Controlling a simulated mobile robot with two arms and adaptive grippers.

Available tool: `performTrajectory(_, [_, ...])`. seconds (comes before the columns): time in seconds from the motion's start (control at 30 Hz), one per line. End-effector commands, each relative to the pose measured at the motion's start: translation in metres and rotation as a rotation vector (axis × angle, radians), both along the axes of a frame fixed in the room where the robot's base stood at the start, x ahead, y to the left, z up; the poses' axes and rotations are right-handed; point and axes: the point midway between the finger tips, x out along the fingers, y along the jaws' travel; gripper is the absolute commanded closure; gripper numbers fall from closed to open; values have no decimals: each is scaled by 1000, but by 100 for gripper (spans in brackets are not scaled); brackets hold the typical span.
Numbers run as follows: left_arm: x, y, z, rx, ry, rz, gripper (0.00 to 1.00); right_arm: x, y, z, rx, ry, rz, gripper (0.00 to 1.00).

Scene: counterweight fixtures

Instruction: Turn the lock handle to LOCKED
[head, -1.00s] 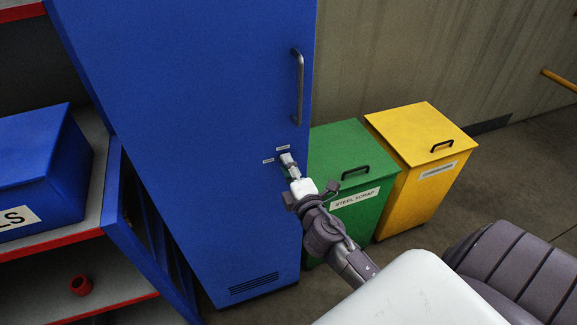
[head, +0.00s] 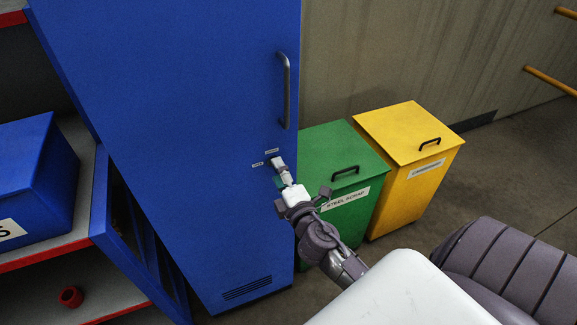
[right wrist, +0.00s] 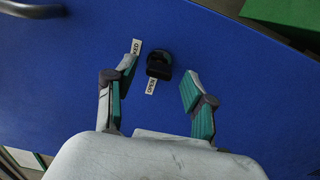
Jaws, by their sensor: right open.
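The blue cabinet door (head: 190,130) carries a small black lock handle (right wrist: 158,65), which shows in the right wrist view. A white label ending in "KED" (right wrist: 136,46) sits at its upper left, and an "OPEN" label (right wrist: 151,87) sits just below it. I cannot tell exactly which way the handle points. My right gripper (right wrist: 162,74) is open, with one finger on each side of the handle; I see no clear contact. In the head view my right gripper (head: 279,168) is at the lock and mostly hides the handle. My left gripper is not in view.
A vertical door pull (head: 287,90) is above the lock. A green steel scrap bin (head: 335,155) and a yellow bin (head: 405,150) stand right of the cabinet. At left are a shelf with a blue box (head: 35,175) and a red ring-like part (head: 70,297).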

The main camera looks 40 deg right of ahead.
Motion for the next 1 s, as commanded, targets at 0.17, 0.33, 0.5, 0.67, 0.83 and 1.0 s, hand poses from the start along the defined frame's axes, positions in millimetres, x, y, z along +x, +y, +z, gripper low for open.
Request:
performTrajectory(0.17, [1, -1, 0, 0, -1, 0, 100, -38, 9, -2, 5, 4, -2, 46])
performTrajectory(0.33, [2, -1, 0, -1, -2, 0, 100, -78, 18, -1, 4, 5, -5, 46])
performTrajectory(0.5, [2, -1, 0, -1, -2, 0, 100, -93, 22, 1, 4, -4, -5, 46])
performTrajectory(0.67, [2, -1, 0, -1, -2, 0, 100, -102, 24, 0, 1, -1, -2, 46])
performTrajectory(0.83, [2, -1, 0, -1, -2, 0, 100, -104, 25, 1, -1, 0, 0, 46])
performTrajectory(1.0, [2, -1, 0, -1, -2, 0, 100, -104, 25, 0, -1, 0, 1, 46])
